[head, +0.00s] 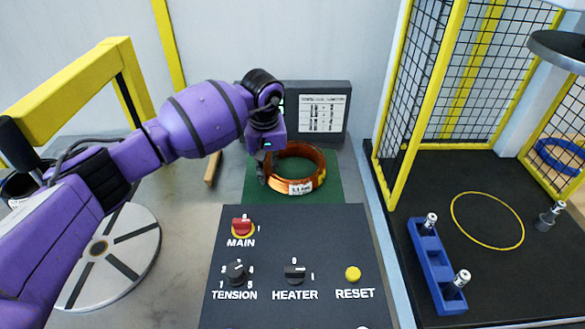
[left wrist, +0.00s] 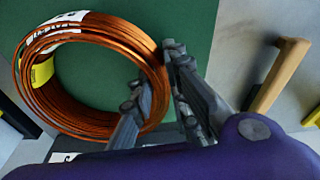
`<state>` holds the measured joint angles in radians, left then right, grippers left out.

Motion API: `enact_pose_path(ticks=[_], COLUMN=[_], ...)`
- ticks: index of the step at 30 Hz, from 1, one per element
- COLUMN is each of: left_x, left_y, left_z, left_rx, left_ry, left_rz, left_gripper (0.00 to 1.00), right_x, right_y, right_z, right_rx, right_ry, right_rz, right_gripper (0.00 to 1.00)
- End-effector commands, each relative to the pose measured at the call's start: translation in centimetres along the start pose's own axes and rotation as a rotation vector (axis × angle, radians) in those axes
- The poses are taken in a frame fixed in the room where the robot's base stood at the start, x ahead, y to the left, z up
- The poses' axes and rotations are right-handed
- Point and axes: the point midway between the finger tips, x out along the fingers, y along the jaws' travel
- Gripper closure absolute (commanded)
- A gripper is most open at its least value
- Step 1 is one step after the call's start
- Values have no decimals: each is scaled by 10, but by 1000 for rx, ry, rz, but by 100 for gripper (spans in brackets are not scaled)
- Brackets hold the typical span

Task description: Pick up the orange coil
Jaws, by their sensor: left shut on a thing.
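The orange coil (head: 319,160) is a ring of copper-coloured wire with a white label on its near side, at the green mat (head: 335,192) behind the control panel. I cannot tell whether it touches the mat. In the left wrist view the coil (left wrist: 125,38) fills the left half, with white and yellow labels on it. My left gripper (head: 264,170) points down at the coil's left side. In the left wrist view its fingers (left wrist: 160,85) straddle the ring wall, one inside and one outside, shut on it. My right gripper is out of view.
A dark control panel (head: 290,248) with knobs and buttons stands in front. A grey box (head: 333,90) with a white chart is behind the coil. A wooden bar (head: 212,169) and a round plate (head: 105,250) lie left. A yellow-framed mesh cage (head: 420,90) and blue holder (head: 433,262) are right.

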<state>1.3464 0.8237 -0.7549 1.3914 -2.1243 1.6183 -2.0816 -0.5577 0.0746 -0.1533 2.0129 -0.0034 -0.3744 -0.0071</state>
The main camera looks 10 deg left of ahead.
Motion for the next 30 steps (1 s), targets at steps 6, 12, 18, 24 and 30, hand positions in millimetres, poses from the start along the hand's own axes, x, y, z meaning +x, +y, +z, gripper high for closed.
enact_pose_path(ticks=[6,12,18,24,30], left_x=[-4,-5,-17,-45,-87], left_y=[3,3,2,2,-2], left_z=[-2,-2,-5,-6,13], left_rx=[1,1,0,1,1], left_ry=[6,6,8,10,19], left_rz=[10,8,8,8,10], left_gripper=[100,100,100,100,100], right_x=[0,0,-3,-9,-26], right_y=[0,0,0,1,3], right_z=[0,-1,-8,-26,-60], right_rx=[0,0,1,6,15], right_ry=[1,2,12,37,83], right_rz=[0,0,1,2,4], right_gripper=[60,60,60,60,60])
